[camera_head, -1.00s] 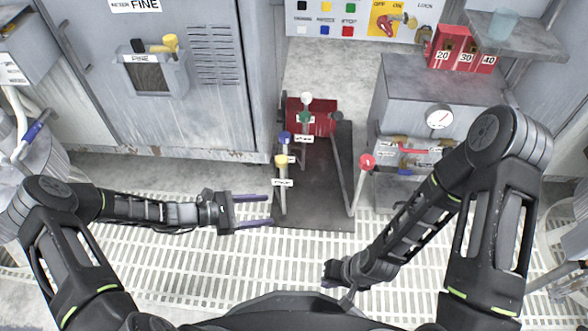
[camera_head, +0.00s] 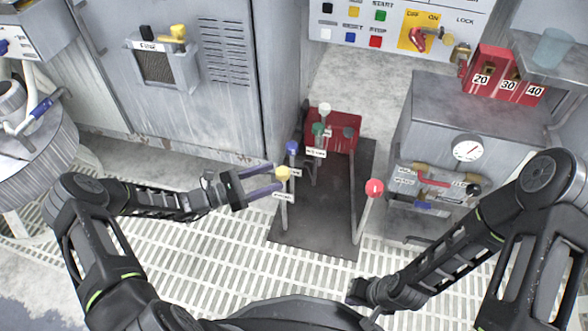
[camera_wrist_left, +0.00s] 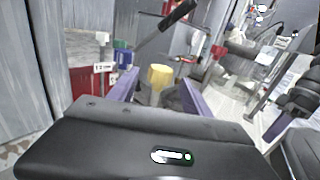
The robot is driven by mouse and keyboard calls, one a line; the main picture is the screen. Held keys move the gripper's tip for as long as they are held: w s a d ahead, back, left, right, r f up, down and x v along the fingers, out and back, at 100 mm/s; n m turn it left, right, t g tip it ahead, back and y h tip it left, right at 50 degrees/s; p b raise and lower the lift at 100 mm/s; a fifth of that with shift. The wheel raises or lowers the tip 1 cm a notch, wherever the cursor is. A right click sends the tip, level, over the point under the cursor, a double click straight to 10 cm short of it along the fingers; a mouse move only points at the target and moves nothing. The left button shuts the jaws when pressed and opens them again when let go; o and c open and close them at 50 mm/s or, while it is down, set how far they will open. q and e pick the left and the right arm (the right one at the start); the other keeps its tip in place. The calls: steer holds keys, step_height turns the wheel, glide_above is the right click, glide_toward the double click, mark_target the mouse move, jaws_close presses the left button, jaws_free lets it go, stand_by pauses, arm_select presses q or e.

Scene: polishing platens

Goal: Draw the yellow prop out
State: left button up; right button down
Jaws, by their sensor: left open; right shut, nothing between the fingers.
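The yellow prop, an upright lever with a yellow knob (camera_head: 283,173) and a small label, stands at the near left of a dark base plate (camera_head: 315,237). My left gripper (camera_head: 276,177) is open, with its two purple fingers reaching to the knob from the left. In the left wrist view the yellow knob (camera_wrist_left: 160,76) appears between the two fingertips, which do not close on it; I cannot tell whether either touches it. My right gripper (camera_head: 360,295) is shut and empty, low in front of the plate.
Levers with blue (camera_head: 292,147), green (camera_head: 318,129) and white (camera_head: 324,108) knobs stand behind the yellow one. A red-knobbed lever (camera_head: 374,187) stands to the right. A grey cabinet with a gauge (camera_head: 467,148) is further right. The grating (camera_head: 200,250) at left is clear.

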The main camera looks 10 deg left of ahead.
arm_select(q)
steer(key=b+x, duration=0.2)
steer(key=x, duration=0.5)
steer(key=shift+d, duration=0.25)
steer(key=shift+w, duration=0.1)
steer(key=shift+c, duration=0.5)
jaws_close()
stand_by(0.5)
